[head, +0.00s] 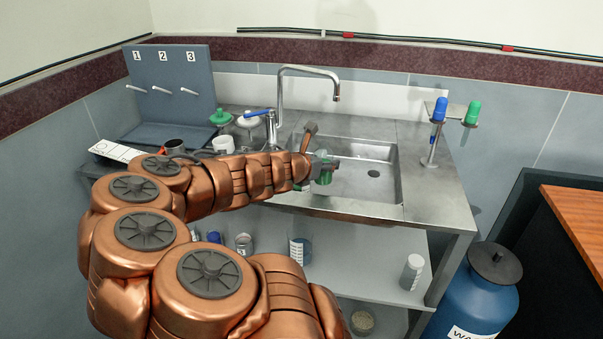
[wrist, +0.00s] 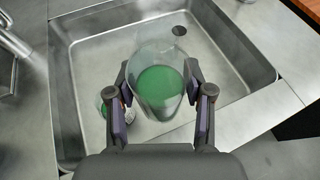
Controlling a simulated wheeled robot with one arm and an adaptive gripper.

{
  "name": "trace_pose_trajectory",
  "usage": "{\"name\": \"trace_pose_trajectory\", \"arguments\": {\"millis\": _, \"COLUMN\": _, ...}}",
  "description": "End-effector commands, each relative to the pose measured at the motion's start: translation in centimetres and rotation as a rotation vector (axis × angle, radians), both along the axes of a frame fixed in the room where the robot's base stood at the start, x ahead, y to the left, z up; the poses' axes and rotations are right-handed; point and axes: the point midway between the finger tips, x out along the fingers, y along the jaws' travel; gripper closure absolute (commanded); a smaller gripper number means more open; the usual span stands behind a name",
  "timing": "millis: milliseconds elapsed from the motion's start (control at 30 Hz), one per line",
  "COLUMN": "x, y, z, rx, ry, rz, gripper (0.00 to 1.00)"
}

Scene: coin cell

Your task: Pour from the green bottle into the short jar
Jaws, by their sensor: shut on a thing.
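My gripper (head: 318,165) is over the steel sink, shut on the green bottle (head: 325,176). In the wrist view, the fingers of my gripper (wrist: 159,78) press on both sides of the bottle (wrist: 160,85), a clear vessel with green liquid inside. Its narrower end points away toward the drain, so it looks tilted in that view. A small object with a pale, partly green rim (wrist: 103,106) shows beside the left finger, mostly hidden. I cannot tell whether it is the short jar. In the head view my arm hides part of the counter.
The sink (head: 385,185) has a tall faucet (head: 310,69). Blue and green taps stand on a post (head: 432,150) at right. A green-lidded jar (head: 222,117) and white cup (head: 222,145) stand at back left.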

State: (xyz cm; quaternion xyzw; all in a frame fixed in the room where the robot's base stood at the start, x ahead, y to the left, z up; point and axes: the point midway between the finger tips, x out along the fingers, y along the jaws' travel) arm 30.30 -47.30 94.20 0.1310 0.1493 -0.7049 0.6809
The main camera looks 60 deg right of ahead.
Motion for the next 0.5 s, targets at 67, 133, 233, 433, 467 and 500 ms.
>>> {"name": "trace_pose_trajectory", "arguments": {"millis": 67, "x": 0.2, "y": 0.0, "z": 0.4, "rx": 0.008, "ry": 0.026, "rz": 0.002, "gripper": 0.91}}
{"name": "trace_pose_trajectory", "arguments": {"millis": 133, "x": 0.3, "y": 0.0, "z": 0.5, "rx": 0.015, "ry": 0.054, "rz": 0.003, "gripper": 0.91}}
{"name": "trace_pose_trajectory", "arguments": {"millis": 233, "x": 0.6, "y": -0.1, "z": 0.8, "rx": 0.025, "ry": 0.102, "rz": 0.002, "gripper": 0.91}}
{"name": "trace_pose_trajectory", "arguments": {"millis": 433, "x": 1.2, "y": -0.1, "z": 0.0, "rx": 0.048, "ry": 0.199, "rz": 0.004, "gripper": 0.91}}
{"name": "trace_pose_trajectory", "arguments": {"millis": 467, "x": 1.2, "y": -0.2, "z": -0.1, "rx": 0.051, "ry": 0.215, "rz": 0.004, "gripper": 0.91}}
{"name": "trace_pose_trajectory", "arguments": {"millis": 500, "x": 1.2, "y": -0.2, "z": -0.3, "rx": 0.056, "ry": 0.235, "rz": 0.003, "gripper": 0.91}}
